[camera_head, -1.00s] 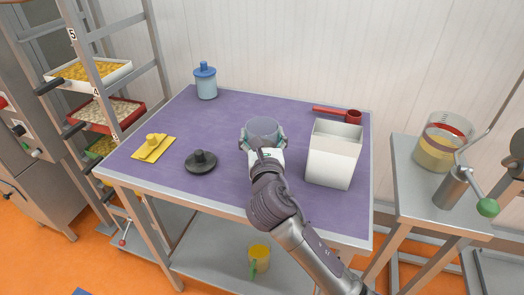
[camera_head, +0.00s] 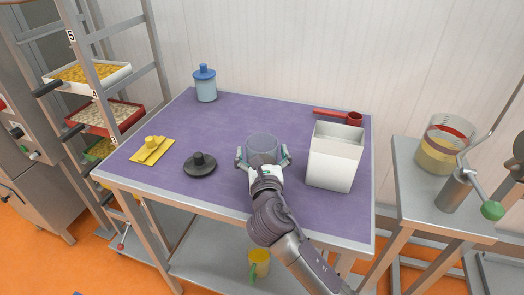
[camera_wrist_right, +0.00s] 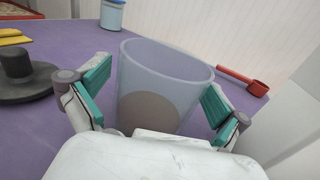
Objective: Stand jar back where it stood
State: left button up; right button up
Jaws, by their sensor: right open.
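The clear bluish jar (camera_head: 262,146) is upright on the purple table top, left of the white bin. It has no lid on, and its wide open mouth shows in the right wrist view (camera_wrist_right: 165,75). My right gripper (camera_head: 264,157) is open around it, with one teal-padded finger on each side. In the right wrist view the gripper (camera_wrist_right: 154,92) shows a gap between the left finger and the jar wall; the right finger is close to the wall. A dark round lid with a knob (camera_head: 200,163) lies on the table to the left. My left gripper is out of view.
A white bin (camera_head: 333,165) stands close on the right, with a red scoop (camera_head: 340,115) behind it. A blue-lidded jar (camera_head: 205,84) stands at the back left. The table's back middle is clear.

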jog(key=shift+s+r, duration=0.1)
jog(key=shift+s, duration=0.05)
jog(key=s, duration=0.8)
jog(key=s+d, duration=0.1)
jog(key=s, duration=0.2)
jog(key=shift+s+r, duration=0.1)
jog(key=shift+s, duration=0.3)
